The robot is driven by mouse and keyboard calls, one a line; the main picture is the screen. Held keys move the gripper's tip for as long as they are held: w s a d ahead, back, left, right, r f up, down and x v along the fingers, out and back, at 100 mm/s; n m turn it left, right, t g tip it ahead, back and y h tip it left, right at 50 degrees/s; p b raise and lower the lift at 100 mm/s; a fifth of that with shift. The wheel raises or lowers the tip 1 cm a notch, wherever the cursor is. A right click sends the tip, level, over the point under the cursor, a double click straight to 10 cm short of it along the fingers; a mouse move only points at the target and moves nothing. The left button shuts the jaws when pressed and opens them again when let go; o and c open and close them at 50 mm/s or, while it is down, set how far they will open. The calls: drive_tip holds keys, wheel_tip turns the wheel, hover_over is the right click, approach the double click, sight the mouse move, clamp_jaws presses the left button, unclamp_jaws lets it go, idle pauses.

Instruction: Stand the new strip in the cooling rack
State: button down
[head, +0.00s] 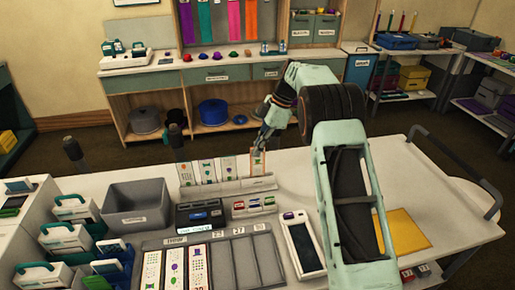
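The cooling rack (227,189) is a long grey holder on the white table. Several white printed strips stand upright in it, among them a left one (186,173), a middle one (208,171) and another (227,168). A strip with an orange-red edge (257,164) stands upright at the rack's right end, apart from the others. My gripper (262,147) points down at this strip's top edge. The fingertips are at the strip, but they are too small to show whether they grip it. Whether the strip's foot is fully seated in a slot is also unclear.
A white tablet-like device (303,246) and a yellow sheet (402,232) lie right.

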drive_tip(key=shift+f+b, duration=0.65)
drive_tip(key=shift+f, duration=0.4)
drive_tip(key=c, duration=2.1)
unclamp_jaws()
drive_tip(key=shift+r, duration=0.1)
drive_tip(key=v, duration=1.1)
drive_tip(key=shift+d+r, duration=0.3)
